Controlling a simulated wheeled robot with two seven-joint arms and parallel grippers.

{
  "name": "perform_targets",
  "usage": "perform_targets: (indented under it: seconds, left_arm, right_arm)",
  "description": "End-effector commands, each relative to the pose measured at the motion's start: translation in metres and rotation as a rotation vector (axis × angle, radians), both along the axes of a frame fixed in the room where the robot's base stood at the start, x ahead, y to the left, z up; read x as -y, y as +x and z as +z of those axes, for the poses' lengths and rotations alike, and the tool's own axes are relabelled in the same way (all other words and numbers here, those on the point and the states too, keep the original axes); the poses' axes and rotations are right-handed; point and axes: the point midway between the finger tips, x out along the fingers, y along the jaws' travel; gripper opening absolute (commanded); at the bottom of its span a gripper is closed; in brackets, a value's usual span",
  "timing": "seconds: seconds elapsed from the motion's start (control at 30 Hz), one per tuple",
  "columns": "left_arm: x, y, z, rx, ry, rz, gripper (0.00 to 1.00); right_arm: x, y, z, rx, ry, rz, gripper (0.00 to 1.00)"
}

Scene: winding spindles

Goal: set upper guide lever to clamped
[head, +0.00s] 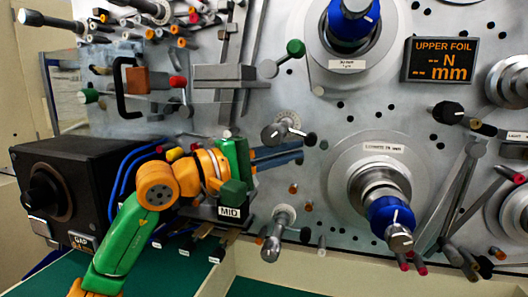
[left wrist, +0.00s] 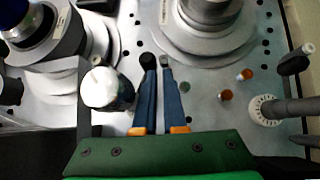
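The lever with a dark knob (head: 310,139) and a grey scale disc (head: 288,119) behind it is on the metal panel; I take it as the upper guide lever. Its pale, rounded end (left wrist: 107,88) looms large in the left wrist view. Its dark knob shows there just beyond the fingertips (left wrist: 148,62). My left gripper (head: 298,152) has two blue fingers apart with a narrow gap, just below this lever. The gap between the fingers (left wrist: 157,78) looks empty; contact with the knob cannot be told. No clamped marking is readable. My right gripper is not visible.
A similar lever (head: 275,235) is lower, with its scale disc (left wrist: 265,108) to the right in the left wrist view. A green-knobbed lever (head: 294,48) is above. Small orange posts (head: 293,188) and a large blue-centred spindle (head: 385,215) stand right of the gripper.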

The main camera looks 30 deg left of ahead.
Motion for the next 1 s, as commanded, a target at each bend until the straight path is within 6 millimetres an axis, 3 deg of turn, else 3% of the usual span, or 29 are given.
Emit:
perform_targets:
  seconds: [0.13, 0.3, 0.5, 1.0]
  left_arm:
    - [-0.007, -0.011, -0.007, -0.003, 0.002, -0.001, 0.00]
    - [-0.027, -0.038, -0.011, 0.000, -0.002, 0.002, 0.00]
    - [-0.041, -0.060, -0.010, 0.002, -0.005, 0.002, 0.00]
    - [-0.043, -0.064, -0.007, 0.002, -0.006, 0.000, 0.00]
  right_arm:
    - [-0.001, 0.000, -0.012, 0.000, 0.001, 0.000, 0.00]
    - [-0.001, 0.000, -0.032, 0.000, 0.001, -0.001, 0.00]
    - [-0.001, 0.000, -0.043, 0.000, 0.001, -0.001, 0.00]
    - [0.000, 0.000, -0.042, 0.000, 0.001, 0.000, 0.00]
